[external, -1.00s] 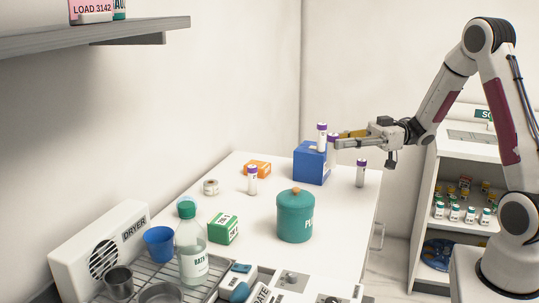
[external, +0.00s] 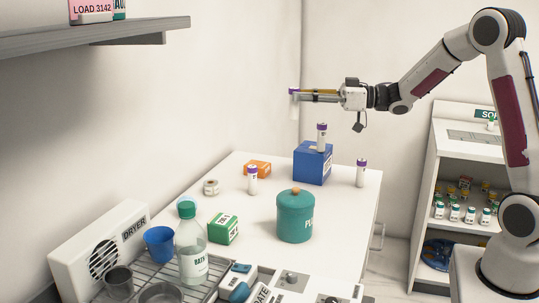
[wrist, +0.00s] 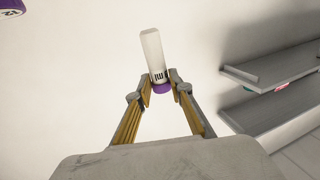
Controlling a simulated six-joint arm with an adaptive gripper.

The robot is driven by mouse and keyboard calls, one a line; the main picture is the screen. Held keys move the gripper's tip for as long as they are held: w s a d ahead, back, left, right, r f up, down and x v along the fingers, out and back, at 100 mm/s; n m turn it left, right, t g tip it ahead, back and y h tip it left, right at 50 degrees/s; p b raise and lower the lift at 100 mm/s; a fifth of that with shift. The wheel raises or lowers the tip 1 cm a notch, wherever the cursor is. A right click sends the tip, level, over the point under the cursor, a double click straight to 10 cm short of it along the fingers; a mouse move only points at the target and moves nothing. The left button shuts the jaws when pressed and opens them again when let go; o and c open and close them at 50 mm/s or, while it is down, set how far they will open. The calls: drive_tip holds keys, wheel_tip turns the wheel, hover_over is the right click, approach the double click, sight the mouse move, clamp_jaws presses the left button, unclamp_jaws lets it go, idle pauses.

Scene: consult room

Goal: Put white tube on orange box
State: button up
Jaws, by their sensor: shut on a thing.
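My gripper (external: 298,94) is shut on a white tube (external: 294,110) with a purple cap and holds it high above the back of the table, up and left of the blue box. In the wrist view the tube (wrist: 153,52) shows with its purple cap between the fingertips (wrist: 161,85). The orange box (external: 257,168) lies on the table near the back left edge, below and left of my gripper. Similar purple-capped white tubes stand on the blue box (external: 321,138), in front of the orange box (external: 252,181) and right of the blue box (external: 361,172).
The blue box (external: 312,167) stands at the back. A wall shelf (external: 100,38) juts out at upper left. Air around my gripper is clear.

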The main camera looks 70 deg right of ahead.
drive_tip(key=shift+w+d+m+h, duration=3.9)
drive_tip(key=shift+w+d+h, duration=0.55)
drive_tip(key=shift+w+h, duration=1.45)
drive_tip(key=w+a+f+m+g+h, duration=0.1)
drive_tip(key=w+f+m+g+h, duration=0.1)
drive_tip(key=f, duration=0.7)
drive_tip(key=shift+w+a+f+h, duration=0.2)
drive_tip(key=shift+w+h, duration=0.2)
drive_tip(key=shift+w, duration=0.35)
drive_tip(key=shift+f, duration=0.1)
drive_tip(key=shift+f, duration=3)
